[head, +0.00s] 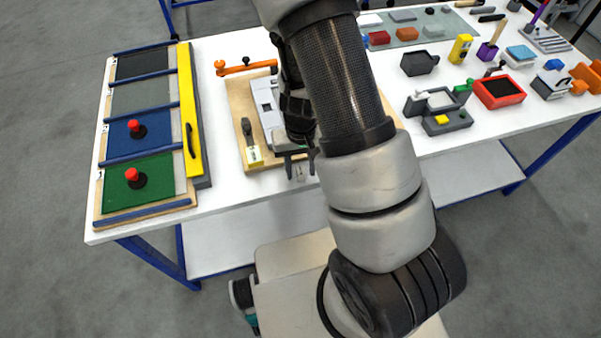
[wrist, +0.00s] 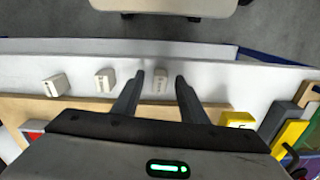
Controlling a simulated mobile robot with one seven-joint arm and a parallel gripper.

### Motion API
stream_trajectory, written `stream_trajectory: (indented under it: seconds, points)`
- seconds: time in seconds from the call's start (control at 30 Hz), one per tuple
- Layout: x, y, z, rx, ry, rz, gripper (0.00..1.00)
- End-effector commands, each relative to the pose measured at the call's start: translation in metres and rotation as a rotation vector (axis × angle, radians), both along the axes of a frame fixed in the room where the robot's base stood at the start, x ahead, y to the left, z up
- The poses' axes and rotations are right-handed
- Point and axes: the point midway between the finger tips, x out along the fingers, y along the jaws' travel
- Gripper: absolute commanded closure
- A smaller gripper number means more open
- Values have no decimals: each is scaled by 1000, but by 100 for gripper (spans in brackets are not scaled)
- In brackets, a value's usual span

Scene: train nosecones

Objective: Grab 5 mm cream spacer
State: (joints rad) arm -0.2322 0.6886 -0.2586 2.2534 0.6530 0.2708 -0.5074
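Three small cream spacers stand in a row on the white table near its edge in the wrist view: a left one (wrist: 55,85), a middle one (wrist: 105,81) and a right one (wrist: 160,80). Each has a small dark marking, too small to read, so I cannot tell which is the 5 mm one. My gripper (wrist: 160,77) is open, and the right spacer shows between its fingertips. I cannot tell if the fingers reach down around it. In the head view my gripper (head: 300,166) is over the front table edge, with one cream spacer (head: 300,173) by it. My arm hides the others.
A wooden board (head: 236,95) with a grey fixture (head: 266,104) lies just behind the spacers. Left stands a panel rack with a yellow bar (head: 187,105). A red tray (head: 499,92) and other parts lie right.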

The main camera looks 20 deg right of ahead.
Motion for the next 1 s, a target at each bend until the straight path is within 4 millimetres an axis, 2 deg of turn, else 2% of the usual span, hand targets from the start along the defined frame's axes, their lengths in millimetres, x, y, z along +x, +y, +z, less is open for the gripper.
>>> stream_trajectory:
  seconds: [0.17,0.4,0.73,0.87,1.0]
  points:
    - [0,0,0,0,-1,0,61]
    - [0,0,0,0,-1,0,100]
    - [1,0,6,0,-3,-1,100]
    - [2,1,25,0,-6,1,100]
    - [2,1,55,1,-7,2,100]
